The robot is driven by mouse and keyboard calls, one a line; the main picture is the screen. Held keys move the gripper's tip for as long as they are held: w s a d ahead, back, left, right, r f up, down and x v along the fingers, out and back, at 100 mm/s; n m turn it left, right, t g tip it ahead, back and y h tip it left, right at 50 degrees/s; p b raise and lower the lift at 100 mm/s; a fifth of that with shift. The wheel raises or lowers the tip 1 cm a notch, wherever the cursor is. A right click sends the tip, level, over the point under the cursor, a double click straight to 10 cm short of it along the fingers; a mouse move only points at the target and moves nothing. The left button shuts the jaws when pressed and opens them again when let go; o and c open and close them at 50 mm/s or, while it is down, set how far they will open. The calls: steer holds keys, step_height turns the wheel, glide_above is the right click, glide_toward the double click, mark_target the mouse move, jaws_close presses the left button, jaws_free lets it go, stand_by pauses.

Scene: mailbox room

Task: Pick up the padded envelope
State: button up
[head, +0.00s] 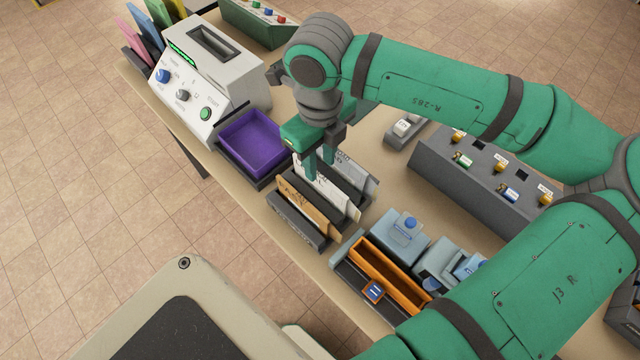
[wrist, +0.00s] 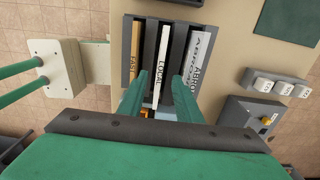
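A dark sorter (head: 290,222) with three slots stands on the table; it also shows in the wrist view (wrist: 166,22). Its slots hold a tan upright piece (head: 308,210) marked EAST, a white one (head: 338,200) marked LOCAL, and a pale grey one (head: 358,176) marked ABROAD. I cannot tell for sure which is the padded envelope; the tan one looks most like it. My gripper (head: 321,168) is over the middle of the sorter. In the wrist view my gripper (wrist: 161,80) is open, its fingers on either side of the white piece. Whether they touch it is unclear.
A purple tray (head: 262,142) and a white machine with knobs (head: 215,90) stand left of the sorter. An orange box (head: 388,275) and blue-grey blocks (head: 405,235) stand at its right. A dark sloped panel (head: 470,170) lies behind, under my arm.

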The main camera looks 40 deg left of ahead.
mark_target(320, 175)
steer(key=shift+f, duration=1.65)
jaws_close()
steer(key=shift+r, duration=0.1)
